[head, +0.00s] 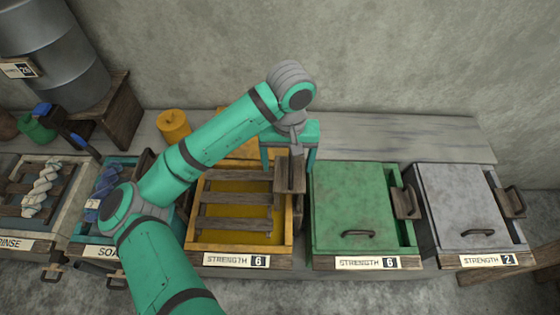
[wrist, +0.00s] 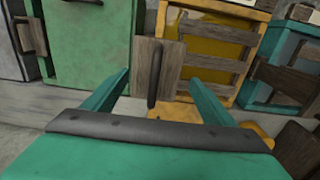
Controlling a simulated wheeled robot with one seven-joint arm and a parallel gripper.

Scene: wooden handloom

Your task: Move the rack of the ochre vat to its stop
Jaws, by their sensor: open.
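The ochre vat (head: 290,228) stands open in the middle of the head view, with yellow-ochre liquid under a rack of wooden slats (head: 236,211). The rack's wooden handle plate (head: 290,180), with a dark upright bar, is at the vat's right side towards the back. In the wrist view the handle plate (wrist: 157,68) shows between my fingertips, and the slats (wrist: 214,33) lie to the right. My gripper (head: 288,162) is open, its fingers on either side of the handle plate; it also shows in the wrist view (wrist: 160,82). I cannot tell whether it touches the plate.
A green-lidded vat (head: 352,205) and a grey-lidded vat (head: 455,205) stand to the right, each with a wooden side handle. A soaking vat (head: 92,225) and a rinse vat (head: 15,210) stand left. An ochre pot (head: 173,124) sits behind; bare bench (head: 410,135) lies back right.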

